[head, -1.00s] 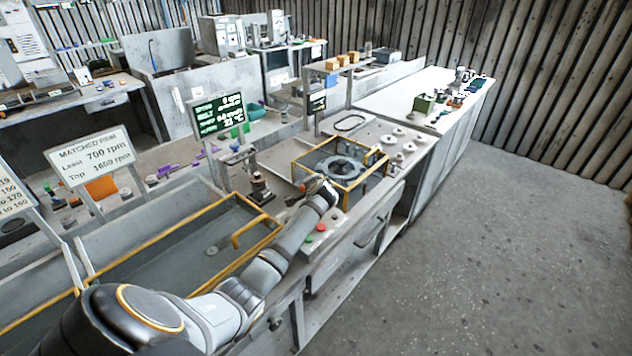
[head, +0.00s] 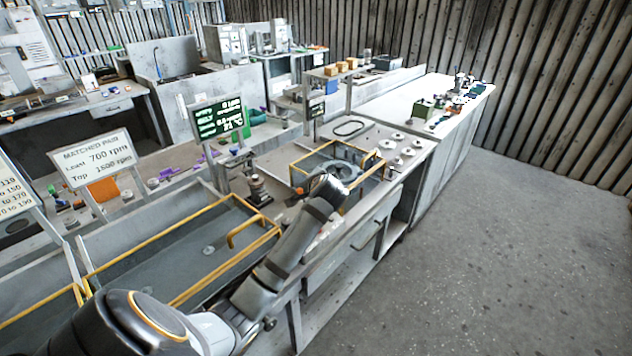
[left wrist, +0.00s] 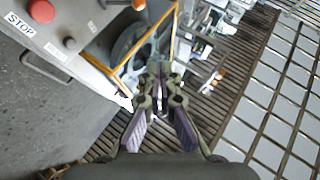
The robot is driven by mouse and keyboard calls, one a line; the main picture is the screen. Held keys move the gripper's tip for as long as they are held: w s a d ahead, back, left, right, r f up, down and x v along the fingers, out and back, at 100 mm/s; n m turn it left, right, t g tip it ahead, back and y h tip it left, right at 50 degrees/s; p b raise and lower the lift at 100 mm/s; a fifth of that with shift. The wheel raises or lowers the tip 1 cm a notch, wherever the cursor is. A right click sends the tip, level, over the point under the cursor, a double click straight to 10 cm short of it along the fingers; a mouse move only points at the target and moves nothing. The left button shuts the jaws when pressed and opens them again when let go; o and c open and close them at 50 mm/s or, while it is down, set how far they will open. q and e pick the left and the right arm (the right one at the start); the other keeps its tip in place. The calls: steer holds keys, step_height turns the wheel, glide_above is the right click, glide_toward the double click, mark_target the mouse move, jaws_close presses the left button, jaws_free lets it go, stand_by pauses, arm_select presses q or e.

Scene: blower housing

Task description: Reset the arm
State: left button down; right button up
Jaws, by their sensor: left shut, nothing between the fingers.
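My left arm comes in from the lower left of the head view. Its gripper (head: 328,184) is over the bench, in front of the yellow-edged clear box, and hides part of it. In the left wrist view the gripper's fingers (left wrist: 159,88) are together, with nothing seen between them. The yellow-edged box (head: 372,178) holds a round grey wheel or housing (head: 345,152), which also shows behind the fingers in the left wrist view (left wrist: 128,45). My right gripper is in neither view.
A red STOP button (left wrist: 41,10) is near the box. An open yellow-railed tank (head: 170,262) lies left of the arm. A dark post-like fixture (head: 258,190) and a green-text display (head: 216,118) stand behind it. The floor (head: 510,250) at the right is clear.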

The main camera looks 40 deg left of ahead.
arm_select(q)
steer(key=s+d+f+g+h, duration=0.1)
steer(key=s+d+f+h, duration=0.2)
steer(key=s+d+f, duration=0.65)
steer(key=s+d+f+n+g+h, duration=0.2)
steer(key=s+d+f, duration=0.2)
steer(key=s, duration=0.6)
steer(key=s+d+f+n+g+h, duration=0.1)
steer(key=s+d+f+g+h, duration=0.15)
steer(key=s+d, duration=0.45)
steer(key=s+a+f+b, duration=0.1)
steer(key=s+a+f, duration=0.1)
steer(key=f, duration=1.2)
steer(key=s+a+f+b, duration=0.1)
steer(key=s+a+f, duration=0.15)
steer(key=f, duration=1.15)
steer(key=s+a+f+n+g+b, duration=0.1)
steer(key=s+f, duration=1.7)
steer(key=s, duration=0.1)
steer(key=shift+a+f+g, duration=0.25)
steer(key=shift+f+g, duration=0.1)
steer(key=shift+f, duration=0.05)
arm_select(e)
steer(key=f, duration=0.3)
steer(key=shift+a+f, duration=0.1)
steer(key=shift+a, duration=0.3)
